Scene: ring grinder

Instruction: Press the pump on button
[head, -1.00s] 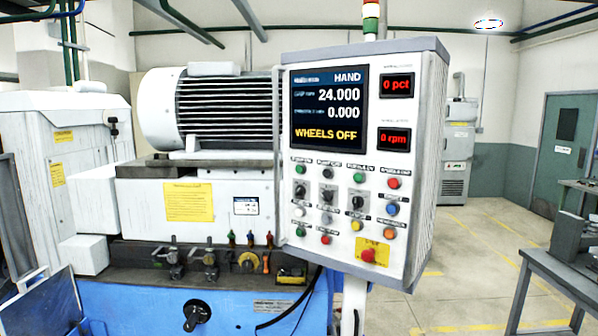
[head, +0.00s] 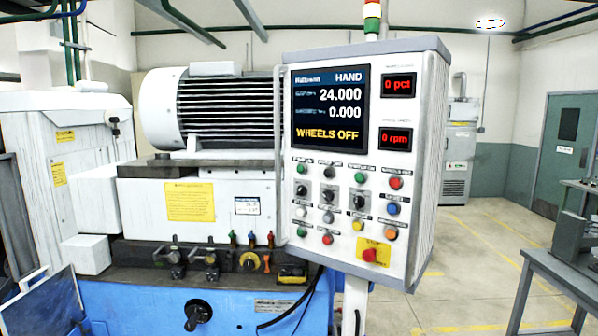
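The control panel (head: 420,200) of the grinder stands in the middle of the head view, facing me. Its screen (head: 330,108) reads HAND, 24.000, 0.000 and WHEELS OFF. Below are several round buttons and black selector knobs. A green button (head: 300,169) is at the upper left, another green button (head: 361,177) is right of the middle, and a green button (head: 301,231) is at the lower left. The small labels are too blurred to tell which is the pump on button. A red stop button (head: 369,255) sits on a yellow plate at the bottom. Neither gripper is in view.
Two red readouts show 0 pct (head: 396,84) and 0 rpm (head: 395,139). The grinder with its large motor (head: 225,110) and a row of valves and levers fills the left. A grey table (head: 565,285) stands at the right. Open floor (head: 465,275) lies between panel and table.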

